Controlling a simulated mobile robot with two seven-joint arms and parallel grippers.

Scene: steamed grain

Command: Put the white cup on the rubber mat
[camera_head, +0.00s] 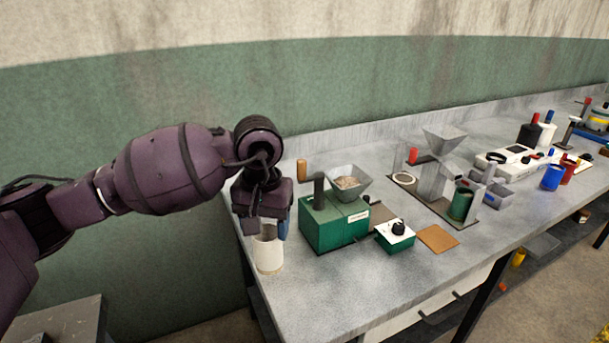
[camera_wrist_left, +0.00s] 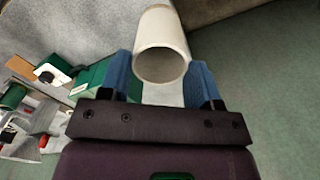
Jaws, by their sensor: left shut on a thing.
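The white cup (camera_head: 268,256) is between the blue fingers of my left gripper (camera_head: 267,226), at the left end of the table. My left gripper is shut on it from above, and the cup is close to upright. I cannot tell whether its base touches the tabletop. In the left wrist view the cup (camera_wrist_left: 162,48) shows its open rim between the two fingers (camera_wrist_left: 162,82). A flat tan square (camera_head: 437,238) lies on the table at the right of the small green control box; I cannot tell if it is the rubber mat. My right gripper is not in view.
A green grinder (camera_head: 335,222) with a metal hopper stands just right of the cup. The green control box (camera_head: 395,236) with a black knob is in front of it. A metal hopper stand (camera_head: 436,178) is farther right. The table's front left is clear.

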